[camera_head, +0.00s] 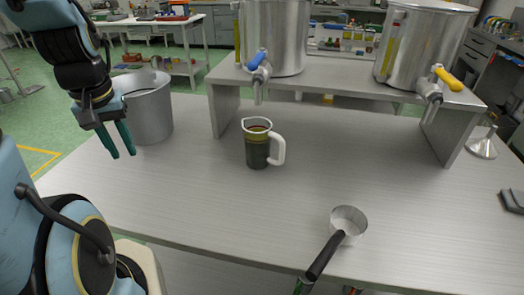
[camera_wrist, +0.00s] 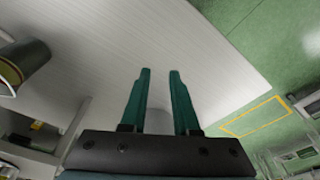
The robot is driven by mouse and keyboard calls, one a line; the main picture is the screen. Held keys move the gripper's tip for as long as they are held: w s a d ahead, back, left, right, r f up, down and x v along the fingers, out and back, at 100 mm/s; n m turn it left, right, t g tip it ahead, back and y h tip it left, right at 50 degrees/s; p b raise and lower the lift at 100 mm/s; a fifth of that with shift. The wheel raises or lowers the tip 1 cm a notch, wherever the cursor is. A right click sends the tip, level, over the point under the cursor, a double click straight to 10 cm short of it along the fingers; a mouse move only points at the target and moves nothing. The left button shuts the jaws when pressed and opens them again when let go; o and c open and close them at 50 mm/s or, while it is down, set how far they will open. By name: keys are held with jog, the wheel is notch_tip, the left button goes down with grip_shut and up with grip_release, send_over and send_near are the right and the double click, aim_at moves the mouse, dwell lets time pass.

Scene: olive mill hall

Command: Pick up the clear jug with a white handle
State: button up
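The jug (camera_head: 258,146) stands upright on the metal table. It looks clear with a dark green content and has a white handle on its right side. In the wrist view the jug (camera_wrist: 24,66) shows at the left edge, partly cut off. My gripper (camera_head: 122,141) hangs at the left of the table, in front of the grey bucket and well to the left of the jug. Its two green fingers (camera_wrist: 160,78) are apart with nothing between them.
A steel tank with a blue tap (camera_head: 275,40) and one with a yellow tap (camera_head: 420,50) stand on a raised shelf (camera_head: 345,76) behind the jug. A grey bucket (camera_head: 150,112) is at left. A dark-handled pan (camera_head: 348,220) lies front right. The table between gripper and jug is clear.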

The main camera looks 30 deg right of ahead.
jog(key=o, duration=0.4)
jog(key=d+b, duration=0.1)
jog(key=d, duration=0.2)
jog(key=d+f+m+b, duration=0.1)
jog(key=d, duration=0.2)
jog(key=w+d+m+b, duration=0.1)
jog(key=d, duration=0.2)
jog(key=shift+f+t, duration=0.25)
jog(key=shift+t, duration=0.05)
jog(key=shift+c, duration=0.2)
jog(key=m+h+b, duration=0.3)
jog(key=m+b, duration=0.3)
jog(key=b, duration=0.2)
send_near(281, 149)
notch_tip(281, 149, down, 2)
jog(key=x, duration=0.5)
jog(key=shift+s+d+f, duration=0.1)
jog(key=shift+s+d, duration=0.15)
jog(key=shift+d, duration=0.05)
jog(key=shift+w+p+x, duration=0.25)
jog(key=shift+p+x, duration=0.1)
jog(key=shift+x, duration=0.95)
jog(key=shift+w+p+x, duration=0.25)
jog(key=shift+p+x, duration=0.05)
jog(key=shift+x, duration=1)
